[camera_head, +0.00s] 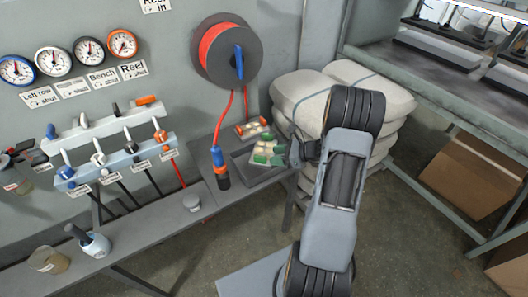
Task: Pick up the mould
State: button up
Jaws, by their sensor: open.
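No piece here is plainly marked as the mould, and I cannot tell for certain which one it is. A cream piece with green parts (264,151) lies on a dark grey tray (243,170) at the end of the wall shelf. Another small orange and cream piece (251,127) lies just behind it. My gripper (284,152) is at the right edge of the tray, close beside the green parts. It is small and partly hidden by my own arm; its jaws are open, and I cannot tell whether they touch anything.
Stacked pale sacks (300,98) stand right behind my arm. A hose reel (228,52) hangs on the wall, and a blue and orange hose tool (219,165) stands left of the tray. Open floor lies in front.

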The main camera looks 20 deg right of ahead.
aim_at(260, 156)
jog(key=shift+p+x, duration=0.4)
jog(key=shift+x, duration=3.1)
jog(key=shift+s, duration=0.1)
grip_shut()
jog(key=shift+r, duration=0.1)
